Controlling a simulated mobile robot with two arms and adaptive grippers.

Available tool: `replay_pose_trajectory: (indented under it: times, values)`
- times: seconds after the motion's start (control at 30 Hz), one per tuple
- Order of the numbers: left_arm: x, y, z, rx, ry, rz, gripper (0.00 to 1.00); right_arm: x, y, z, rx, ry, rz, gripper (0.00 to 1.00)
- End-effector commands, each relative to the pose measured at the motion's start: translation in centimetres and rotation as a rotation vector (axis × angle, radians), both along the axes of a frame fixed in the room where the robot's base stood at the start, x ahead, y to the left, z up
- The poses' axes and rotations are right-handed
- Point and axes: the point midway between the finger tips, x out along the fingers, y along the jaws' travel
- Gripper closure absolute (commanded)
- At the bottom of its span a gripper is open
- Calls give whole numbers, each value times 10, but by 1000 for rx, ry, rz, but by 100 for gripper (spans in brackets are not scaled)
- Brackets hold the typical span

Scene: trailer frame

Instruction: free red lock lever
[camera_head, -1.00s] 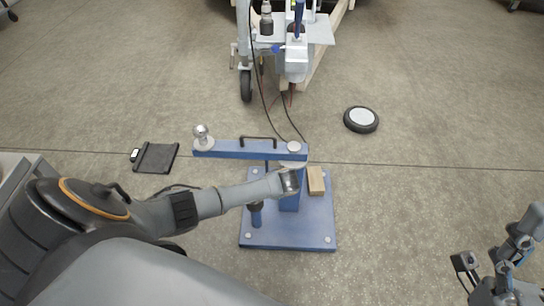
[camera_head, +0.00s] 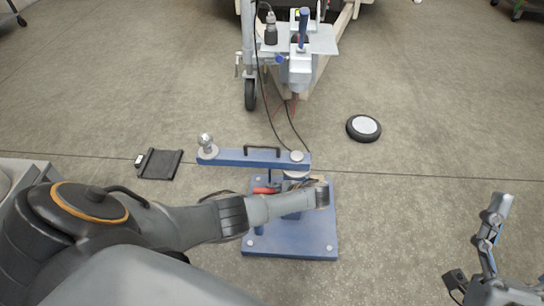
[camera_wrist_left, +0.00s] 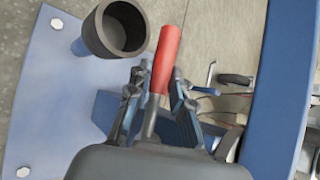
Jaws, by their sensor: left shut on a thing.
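The red lock lever (camera_head: 266,190) shows beside my left forearm, under the blue crossbar of the stand. In the left wrist view the red lever (camera_wrist_left: 166,48) stands up between the two fingers of my left gripper (camera_wrist_left: 158,77), with its grey shank low between them. The left gripper is shut on the lever. In the head view my forearm and wrist hide most of that gripper. My right gripper (camera_head: 477,245) is at the lower right, open and empty, far from the stand.
The blue stand has a flat base plate (camera_head: 318,240) and a crossbar (camera_head: 240,158) with a tow ball (camera_head: 206,141). A dark round cup (camera_wrist_left: 95,38) is close to the left gripper.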

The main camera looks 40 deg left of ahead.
Motion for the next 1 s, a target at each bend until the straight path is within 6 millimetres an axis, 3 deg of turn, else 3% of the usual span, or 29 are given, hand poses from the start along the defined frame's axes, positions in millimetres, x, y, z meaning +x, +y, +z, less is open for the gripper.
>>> replay_pose_trajectory:
  times: [0.43,0.47,0.57,1.0]
  values:
    - [-1,0,1,11,10,2,100,-1,0,1,3,-9,1,21]
    - [-1,0,1,11,9,1,72,-1,0,1,3,-9,1,21]
    - [-1,0,1,10,9,0,55,-1,0,1,3,-9,1,21]
    - [-1,-6,5,6,6,-2,55,-1,1,1,4,-6,2,21]
